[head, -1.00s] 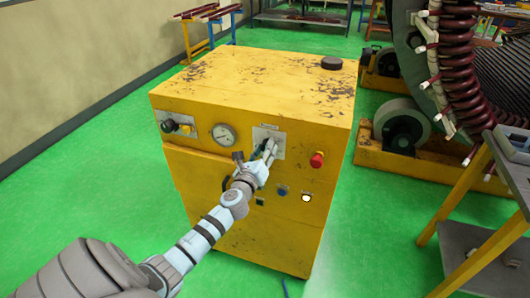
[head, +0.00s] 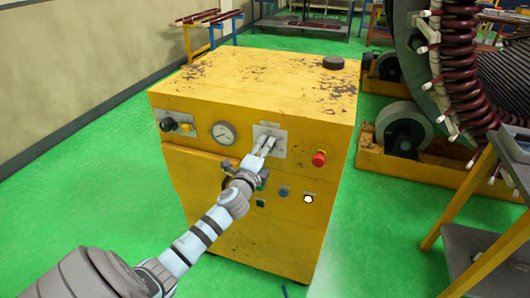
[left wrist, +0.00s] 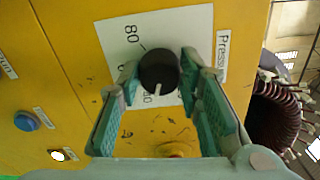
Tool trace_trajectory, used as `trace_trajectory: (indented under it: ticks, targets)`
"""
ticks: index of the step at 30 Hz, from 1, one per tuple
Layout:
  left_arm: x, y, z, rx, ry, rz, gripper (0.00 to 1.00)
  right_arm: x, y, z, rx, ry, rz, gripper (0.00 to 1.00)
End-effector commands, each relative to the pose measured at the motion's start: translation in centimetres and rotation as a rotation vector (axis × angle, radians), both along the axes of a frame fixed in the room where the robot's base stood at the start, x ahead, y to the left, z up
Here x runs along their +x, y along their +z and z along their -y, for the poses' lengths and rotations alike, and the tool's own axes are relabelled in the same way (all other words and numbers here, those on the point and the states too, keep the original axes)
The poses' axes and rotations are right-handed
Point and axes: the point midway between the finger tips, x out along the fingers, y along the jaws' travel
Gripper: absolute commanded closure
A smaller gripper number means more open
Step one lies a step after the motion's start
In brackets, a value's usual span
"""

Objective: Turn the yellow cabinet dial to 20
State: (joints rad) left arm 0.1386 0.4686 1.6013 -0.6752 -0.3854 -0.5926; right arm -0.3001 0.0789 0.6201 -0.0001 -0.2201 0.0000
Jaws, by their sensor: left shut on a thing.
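The yellow cabinet (head: 250,85) stands in the middle of the head view, with a white dial plate on its front panel. My left gripper (head: 268,143) reaches up to that plate from the lower left. In the left wrist view the black dial knob (left wrist: 158,72) sits on the white plate (left wrist: 110,35), with a pale pointer mark facing the bottom of that picture. My left gripper (left wrist: 160,80) has one finger on each side of the knob and is shut on it. An 80 shows on the plate; other numbers are partly hidden by the fingers. My right gripper is not in view.
Beside the plate are a gauge (head: 223,133), a red button (head: 319,158) and a black knob (head: 168,125). A blue button (head: 283,192) and a lit white button (head: 308,198) sit lower. A workbench (head: 470,240) stands at right. Green floor is clear at left.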

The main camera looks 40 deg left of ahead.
Motion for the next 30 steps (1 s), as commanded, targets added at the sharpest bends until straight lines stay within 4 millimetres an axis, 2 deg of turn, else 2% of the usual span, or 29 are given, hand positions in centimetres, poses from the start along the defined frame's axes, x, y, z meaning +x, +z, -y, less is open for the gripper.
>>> trace_trajectory:
  ticks: [18,30]
  targets:
    - [0.0,-0.5,0.0,-0.543,0.0,0.188,0.96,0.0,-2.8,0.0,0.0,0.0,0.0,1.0]
    - [0.0,-0.4,0.1,-0.779,0.0,0.271,0.96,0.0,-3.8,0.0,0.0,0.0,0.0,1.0]
